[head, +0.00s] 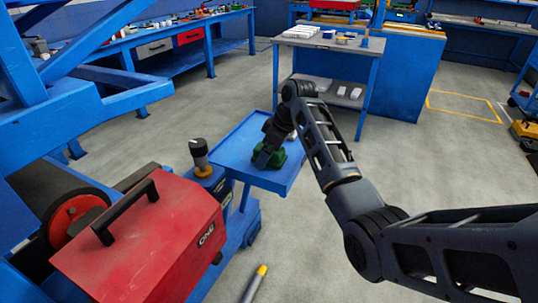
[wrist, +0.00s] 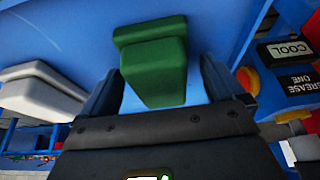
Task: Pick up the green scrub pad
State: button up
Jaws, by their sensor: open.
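The green scrub pad (wrist: 155,70) lies on the blue tray top (head: 232,152) of a cart. It also shows in the head view (head: 276,159), partly hidden by my gripper (head: 266,152). In the wrist view, my gripper (wrist: 160,82) is open. One finger is on each side of the pad's near part, with a visible gap on at least the right side. I cannot tell how far the fingertips reach down beside the pad.
A white object (wrist: 40,92) shows at the left of the wrist view. A workbench (head: 330,42) stands behind. The tray is otherwise mostly clear.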

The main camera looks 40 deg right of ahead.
jog(key=c, duration=1.2)
jog(key=shift+r, duration=0.15)
jog(key=shift+r, duration=0.3)
notch_tip(320, 180, up, 4)
jog(key=shift+f, duration=0.2)
jog(key=s+d+r, duration=0.2)
jog(key=s, duration=0.1)
jog(key=s+d+r, duration=0.2)
jog(key=s+d, duration=0.1)
jog(key=s+d+r+p, duration=0.1)
jog(key=s+d+r, duration=0.1)
jog(key=s, duration=0.1)
jog(key=shift+d+r, duration=0.3)
